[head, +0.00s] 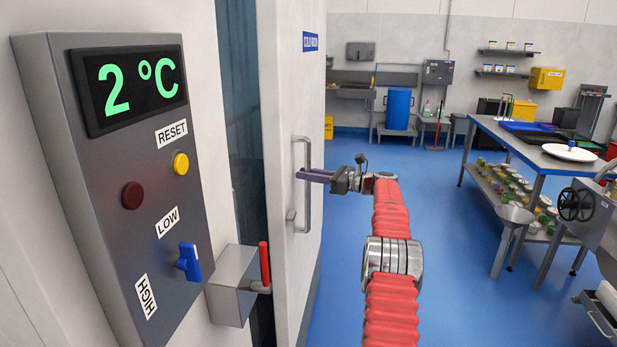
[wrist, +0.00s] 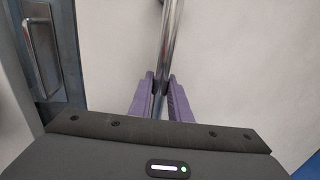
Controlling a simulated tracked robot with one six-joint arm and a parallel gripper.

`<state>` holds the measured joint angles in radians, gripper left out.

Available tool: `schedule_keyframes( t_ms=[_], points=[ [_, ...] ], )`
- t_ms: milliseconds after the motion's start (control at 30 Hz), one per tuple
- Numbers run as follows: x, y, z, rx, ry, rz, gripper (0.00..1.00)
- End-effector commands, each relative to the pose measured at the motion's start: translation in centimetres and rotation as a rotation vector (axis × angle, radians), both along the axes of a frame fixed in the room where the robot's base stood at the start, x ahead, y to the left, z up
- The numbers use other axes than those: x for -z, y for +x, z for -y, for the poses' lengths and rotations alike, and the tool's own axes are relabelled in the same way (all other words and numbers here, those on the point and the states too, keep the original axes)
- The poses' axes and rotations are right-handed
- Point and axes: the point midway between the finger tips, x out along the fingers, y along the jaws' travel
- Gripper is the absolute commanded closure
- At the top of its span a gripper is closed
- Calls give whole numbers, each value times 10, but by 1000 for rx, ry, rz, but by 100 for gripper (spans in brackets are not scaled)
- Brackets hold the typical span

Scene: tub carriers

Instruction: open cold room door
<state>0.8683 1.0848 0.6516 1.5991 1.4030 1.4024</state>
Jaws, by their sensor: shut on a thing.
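The cold room door (head: 289,90) is a thick white slab with a blue sign (head: 310,41). It stands ajar, with a dark gap showing along its left side. A long vertical metal handle (head: 308,168) is fixed to its face. My gripper (head: 309,175) reaches in from the right and is shut on the handle. In the wrist view the purple fingers (wrist: 157,92) lie on either side of the handle bar (wrist: 166,58). The wrist view also shows the white door face (wrist: 235,60) behind it.
At the left is a grey control panel (head: 118,230) reading 2 °C, with a blue switch (head: 188,262). A box with a red lever (head: 264,264) sits beside the door edge. Blue floor (head: 400,165) is clear to the right, before a table (head: 540,155).

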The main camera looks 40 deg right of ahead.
Motion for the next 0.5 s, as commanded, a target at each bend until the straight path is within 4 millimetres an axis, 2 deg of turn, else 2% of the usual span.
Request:
schedule_keyframes(
  t_ms=[500],
  points=[
    [0,4,5,1,1,1,100]
  ],
)
